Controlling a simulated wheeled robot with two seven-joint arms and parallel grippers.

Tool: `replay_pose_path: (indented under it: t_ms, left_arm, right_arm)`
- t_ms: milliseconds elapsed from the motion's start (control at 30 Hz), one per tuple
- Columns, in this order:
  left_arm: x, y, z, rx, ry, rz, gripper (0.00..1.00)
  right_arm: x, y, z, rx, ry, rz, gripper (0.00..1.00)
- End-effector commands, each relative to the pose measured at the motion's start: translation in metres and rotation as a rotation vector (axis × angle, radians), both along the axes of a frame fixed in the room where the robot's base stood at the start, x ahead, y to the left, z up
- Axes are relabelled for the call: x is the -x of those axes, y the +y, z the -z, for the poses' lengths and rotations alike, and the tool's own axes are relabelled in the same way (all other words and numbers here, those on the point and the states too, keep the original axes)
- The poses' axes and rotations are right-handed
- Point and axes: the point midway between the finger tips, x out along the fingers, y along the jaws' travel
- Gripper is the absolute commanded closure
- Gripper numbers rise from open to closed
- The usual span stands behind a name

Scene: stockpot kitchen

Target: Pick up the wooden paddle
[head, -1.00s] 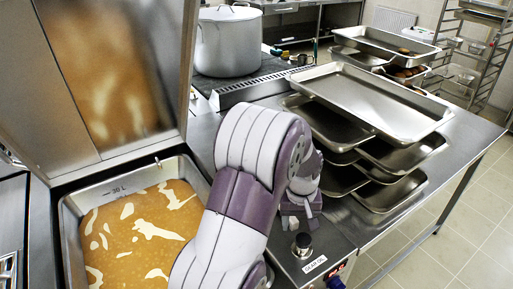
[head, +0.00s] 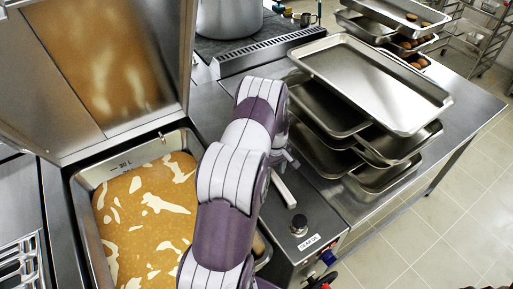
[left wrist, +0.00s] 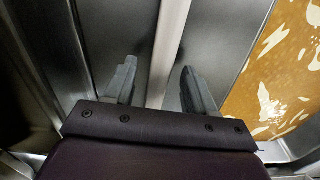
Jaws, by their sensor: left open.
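My left arm crosses the middle of the head view, and its gripper (head: 288,160) is small and partly hidden behind my own arm there. In the left wrist view the two fingers (left wrist: 158,68) stand apart, open, with a pale straight bar between them, which I cannot identify for certain. In the head view a pale bar (head: 284,190) shows just below the gripper. A brown, wooden-looking piece (head: 259,245), perhaps part of the wooden paddle, shows at the right side of the pan, mostly hidden by my arm. My right gripper is not in view.
The open pan (head: 86,178) holds orange-brown liquid with pale patches, its raised lid (head: 75,60) behind. Stacked metal trays (head: 375,80) stand right on the steel table. A control panel with a black knob (head: 299,224) is in front. A stockpot (head: 230,18) stands at the back.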

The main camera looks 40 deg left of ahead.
Motion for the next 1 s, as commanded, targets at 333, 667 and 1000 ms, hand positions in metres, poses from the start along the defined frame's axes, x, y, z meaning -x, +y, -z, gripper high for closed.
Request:
replay_pose_path:
  t_ms: [333,667,1000]
  left_arm:
    - [0.0,0.0,0.01,-0.001,-0.001,0.001,0.61]
    - [0.0,0.0,0.009,-0.001,-0.001,0.001,1.0]
    - [-0.001,0.0,-0.005,-0.003,-0.004,0.001,1.0]
  right_arm:
    - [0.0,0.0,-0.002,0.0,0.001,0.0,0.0]
    - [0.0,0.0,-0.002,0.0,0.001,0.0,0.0]
    - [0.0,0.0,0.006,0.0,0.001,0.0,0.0]
